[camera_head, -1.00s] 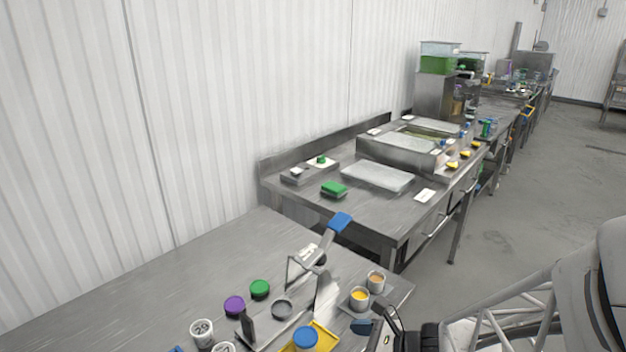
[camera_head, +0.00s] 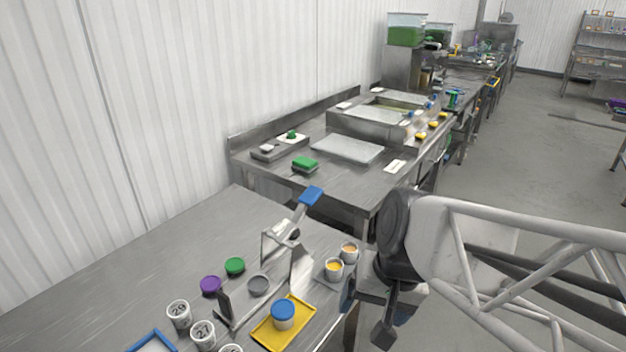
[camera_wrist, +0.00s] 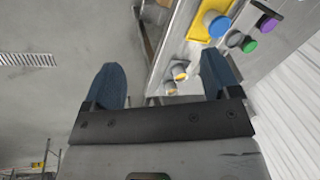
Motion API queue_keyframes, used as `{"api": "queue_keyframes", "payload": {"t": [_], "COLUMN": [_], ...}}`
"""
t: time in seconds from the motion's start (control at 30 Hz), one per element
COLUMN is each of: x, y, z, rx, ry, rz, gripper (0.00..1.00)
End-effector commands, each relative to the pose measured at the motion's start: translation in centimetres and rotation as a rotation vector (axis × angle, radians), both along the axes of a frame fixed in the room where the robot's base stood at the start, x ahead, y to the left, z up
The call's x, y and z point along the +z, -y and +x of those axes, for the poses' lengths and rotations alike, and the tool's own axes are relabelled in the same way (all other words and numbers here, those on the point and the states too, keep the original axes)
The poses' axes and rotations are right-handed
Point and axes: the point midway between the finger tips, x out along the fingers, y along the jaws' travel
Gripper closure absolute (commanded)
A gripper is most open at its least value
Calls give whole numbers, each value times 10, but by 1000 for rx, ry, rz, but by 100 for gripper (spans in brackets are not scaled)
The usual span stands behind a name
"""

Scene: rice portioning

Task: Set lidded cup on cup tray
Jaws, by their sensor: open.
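A cup with a blue lid (camera_head: 283,309) stands upright on a yellow tray (camera_head: 262,338) on the near table. It also shows near the top of the wrist view (camera_wrist: 217,24), on the yellow tray (camera_wrist: 200,12). My gripper (camera_head: 366,316) is to the right of the tray, beyond the table's right edge, apart from the cup. In the wrist view my gripper (camera_wrist: 161,64) has its two dark blue fingers wide apart with nothing between them.
White numbered cups (camera_head: 178,314) stand left of the tray. Two filled cups (camera_head: 334,268) are at the right edge. A blue-edged tray (camera_head: 150,341) is front left.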

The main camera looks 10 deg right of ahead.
Motion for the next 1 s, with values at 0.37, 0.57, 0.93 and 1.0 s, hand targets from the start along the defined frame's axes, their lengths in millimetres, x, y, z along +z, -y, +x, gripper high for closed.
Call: {"api": "queue_keyframes", "payload": {"t": [0.37, 0.57, 0.93, 1.0], "x": [41, 42, 42, 42], "y": [28, 29, 29, 29], "z": [-4, -4, -4, -4], "rx": [240, 246, 245, 245], "ry": [127, 130, 130, 130], "rz": [-265, -272, -271, -270], "gripper": [18, 18, 18, 18]}}
